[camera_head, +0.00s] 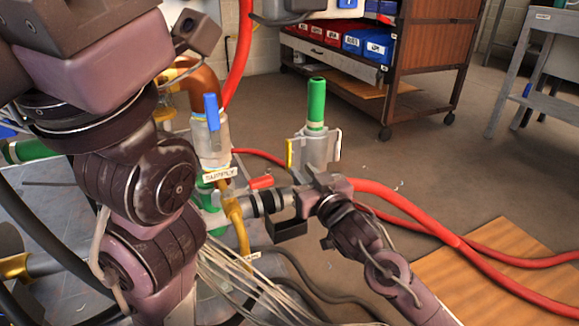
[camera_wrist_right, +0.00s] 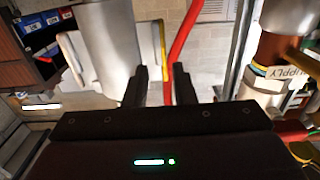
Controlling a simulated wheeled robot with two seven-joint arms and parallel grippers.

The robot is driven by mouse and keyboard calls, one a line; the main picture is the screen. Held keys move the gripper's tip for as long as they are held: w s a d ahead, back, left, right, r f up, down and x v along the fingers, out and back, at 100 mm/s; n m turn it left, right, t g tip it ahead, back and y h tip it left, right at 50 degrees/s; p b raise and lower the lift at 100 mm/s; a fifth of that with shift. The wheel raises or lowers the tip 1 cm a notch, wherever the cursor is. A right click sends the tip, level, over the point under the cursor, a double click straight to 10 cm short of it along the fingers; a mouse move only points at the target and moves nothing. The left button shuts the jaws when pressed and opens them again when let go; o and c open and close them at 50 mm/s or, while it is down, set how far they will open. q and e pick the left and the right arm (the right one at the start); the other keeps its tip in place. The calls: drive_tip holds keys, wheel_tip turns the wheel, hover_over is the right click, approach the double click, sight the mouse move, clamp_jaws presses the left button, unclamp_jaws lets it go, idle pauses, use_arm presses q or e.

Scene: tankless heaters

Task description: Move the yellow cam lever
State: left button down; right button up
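The yellow cam lever (camera_head: 289,153) shows as a narrow upright yellow strip at the left side of a grey coupling body (camera_head: 316,152) with a green top (camera_head: 316,104). My right gripper (camera_head: 308,182) is just below this coupling in the head view; its fingertips are hard to make out there. In the right wrist view my right gripper (camera_wrist_right: 160,82) has its two dark fingers apart with a gap between them. The yellow lever (camera_wrist_right: 162,48) stands upright beyond that gap, along the pale coupling (camera_wrist_right: 112,40). I cannot tell whether either finger touches it. My left gripper is out of view.
A fitting with a blue lever (camera_head: 211,112) and a "SUPPLY" label (camera_head: 219,174) stands to the left. Red hoses (camera_head: 400,198) cross the floor. A shelf cart (camera_head: 440,55) with bins stands behind. Open floor lies to the right of the coupling.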

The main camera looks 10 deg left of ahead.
sight(292, 159)
drive_tip(key=b+x, duration=0.3)
drive_tip(key=x, duration=0.2)
drive_tip(key=shift+a+f, duration=0.1)
drive_tip(key=shift+f, duration=0.05)
drive_tip(key=shift+w+a, duration=0.3)
drive_tip(key=shift+w, duration=0.2)
clamp_jaws()
